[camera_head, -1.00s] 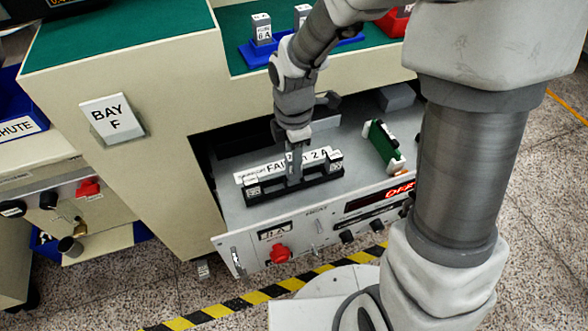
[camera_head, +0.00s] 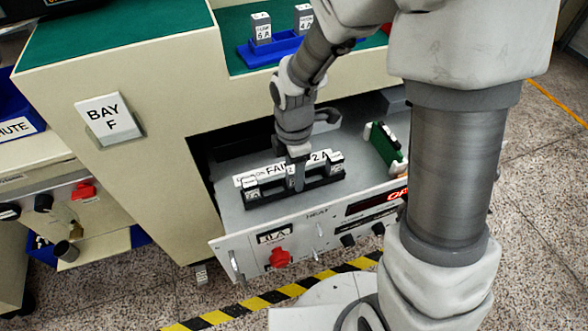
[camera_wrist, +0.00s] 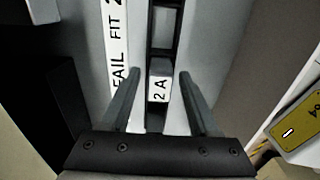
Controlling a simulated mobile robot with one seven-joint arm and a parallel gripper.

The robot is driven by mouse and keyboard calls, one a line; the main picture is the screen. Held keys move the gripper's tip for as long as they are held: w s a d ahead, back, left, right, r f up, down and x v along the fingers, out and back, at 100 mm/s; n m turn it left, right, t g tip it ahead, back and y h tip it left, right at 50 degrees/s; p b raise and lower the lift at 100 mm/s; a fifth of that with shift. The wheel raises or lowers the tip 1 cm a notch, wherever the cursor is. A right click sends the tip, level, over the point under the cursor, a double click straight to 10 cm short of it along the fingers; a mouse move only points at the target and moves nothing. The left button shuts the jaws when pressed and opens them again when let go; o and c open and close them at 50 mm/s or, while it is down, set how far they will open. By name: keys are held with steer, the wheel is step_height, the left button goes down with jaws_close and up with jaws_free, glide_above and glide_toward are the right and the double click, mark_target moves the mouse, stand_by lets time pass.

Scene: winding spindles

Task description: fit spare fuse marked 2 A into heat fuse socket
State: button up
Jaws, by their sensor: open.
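A small grey-white fuse marked 2 A (camera_wrist: 159,84) stands between my fingers in the wrist view, in line with the black socket block (camera_wrist: 164,36). I cannot tell how deep it sits. In the wrist view my gripper (camera_wrist: 158,80) is open, one finger on each side of the fuse, with gaps visible.
The drawer front (camera_head: 322,232), marked HEAT, carries a red knob (camera_head: 280,258) and a red display. A green circuit board (camera_head: 384,146) stands right of the socket. A blue tray (camera_head: 262,52) with labelled fuses sits on the bench above. A BAY F sign (camera_head: 106,115) is at left.

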step_height(320, 180, up, 12)
steer(key=p, duration=0.4)
steer(key=s+d+r+m+t, duration=0.2)
steer(key=s+d+r+m, duration=0.3)
steer(key=m, duration=0.5)
steer(key=s+d+r+m+t, duration=0.3)
steer(key=s+d+r+m, duration=0.2)
steer(key=s+r+m, duration=0.2)
step_height(320, 180, up, 3)
steer(key=m, duration=0.4)
steer(key=shift+s+d+f+t, duration=0.2)
steer(key=shift+d+t, duration=0.1)
steer(key=shift+d, duration=0.05)
step_height(320, 180, up, 15)
steer(key=p, duration=1.5)
